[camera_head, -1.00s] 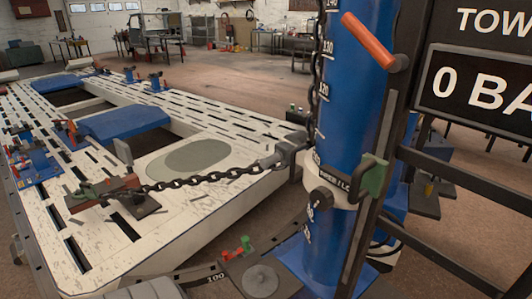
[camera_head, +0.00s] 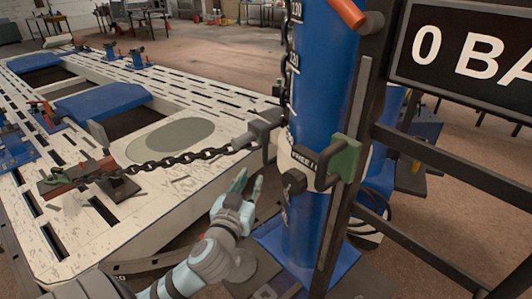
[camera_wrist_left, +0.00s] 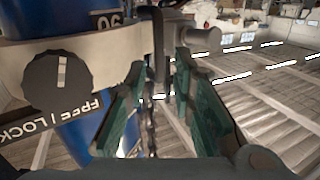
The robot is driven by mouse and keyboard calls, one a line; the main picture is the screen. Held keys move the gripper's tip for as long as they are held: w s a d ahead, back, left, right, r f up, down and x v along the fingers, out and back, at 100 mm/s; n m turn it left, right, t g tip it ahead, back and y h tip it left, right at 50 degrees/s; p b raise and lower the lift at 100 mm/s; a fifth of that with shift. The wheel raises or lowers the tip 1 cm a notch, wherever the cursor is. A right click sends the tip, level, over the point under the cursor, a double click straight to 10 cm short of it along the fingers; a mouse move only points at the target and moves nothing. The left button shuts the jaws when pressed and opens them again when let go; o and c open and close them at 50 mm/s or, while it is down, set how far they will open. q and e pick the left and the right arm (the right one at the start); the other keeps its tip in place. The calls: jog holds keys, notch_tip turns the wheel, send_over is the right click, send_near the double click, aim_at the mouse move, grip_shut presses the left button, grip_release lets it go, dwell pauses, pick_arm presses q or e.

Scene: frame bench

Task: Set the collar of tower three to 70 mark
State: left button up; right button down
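The blue tower column (camera_head: 326,75) stands right of centre in the head view, with white scale marks on it. The mark at the collar is too small to read there. My left gripper (camera_head: 247,188) is open and empty, left of the collar and slightly below it. In the left wrist view the collar (camera_wrist_left: 30,65) and its knob (camera_wrist_left: 60,83), beside FREE and LOCK lettering, lie left of my open green fingers (camera_wrist_left: 160,110). My right gripper is out of view.
A chain (camera_head: 185,160) runs from a clamp (camera_head: 72,178) on the white frame bench (camera_head: 120,225) to a dark hook block (camera_head: 262,133) at the column. Another chain hangs along the column's left side. A black rail frame and a sign (camera_head: 465,55) stand at the right.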

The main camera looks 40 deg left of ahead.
aim_at(264, 149)
pick_arm(q)
jog(key=x, duration=0.4)
jog(key=r+x, duration=0.1)
jog(key=x, duration=0.4)
jog(key=r+x, duration=0.1)
jog(key=x, duration=0.4)
jog(key=shift+r, duration=0.1)
grip_shut()
